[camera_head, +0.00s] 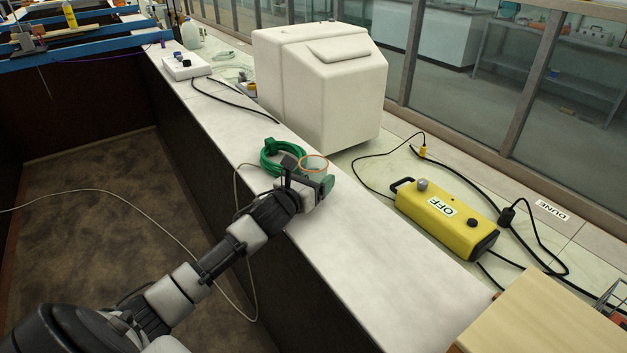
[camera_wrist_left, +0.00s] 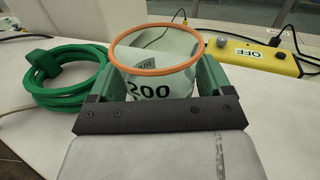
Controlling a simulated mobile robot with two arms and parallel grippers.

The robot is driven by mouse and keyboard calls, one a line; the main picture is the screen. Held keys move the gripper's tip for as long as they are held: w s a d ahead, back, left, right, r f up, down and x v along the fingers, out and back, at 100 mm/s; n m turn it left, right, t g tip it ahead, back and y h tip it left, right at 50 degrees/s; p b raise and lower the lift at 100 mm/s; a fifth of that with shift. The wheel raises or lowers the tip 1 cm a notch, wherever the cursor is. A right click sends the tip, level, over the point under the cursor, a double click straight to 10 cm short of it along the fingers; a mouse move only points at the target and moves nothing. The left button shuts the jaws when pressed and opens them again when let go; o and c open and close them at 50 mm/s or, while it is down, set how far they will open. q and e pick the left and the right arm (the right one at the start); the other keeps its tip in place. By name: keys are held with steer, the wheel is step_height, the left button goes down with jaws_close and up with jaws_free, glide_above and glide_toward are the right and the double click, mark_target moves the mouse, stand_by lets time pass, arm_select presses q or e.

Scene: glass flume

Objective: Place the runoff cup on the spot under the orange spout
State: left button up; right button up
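The runoff cup (camera_head: 314,172) is a clear cup with an orange rim, upright over the white ledge. In the left wrist view the left gripper (camera_wrist_left: 160,92) spans the cup's width. Whether the cup's base touches the ledge is hidden. I see no orange spout or marked spot. My right gripper is not in view.
A green hose coil (camera_head: 281,158) lies close beside the cup; it also fills the left of the wrist view (camera_wrist_left: 62,82). A large white box (camera_head: 320,85) stands behind. A yellow unit marked OFF (camera_head: 440,212) lies to the right among black cables. The near ledge (camera_head: 385,275) is clear.

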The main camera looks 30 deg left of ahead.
arm_select(q)
steer(key=c, duration=0.7)
steer(key=shift+r, duration=0.1)
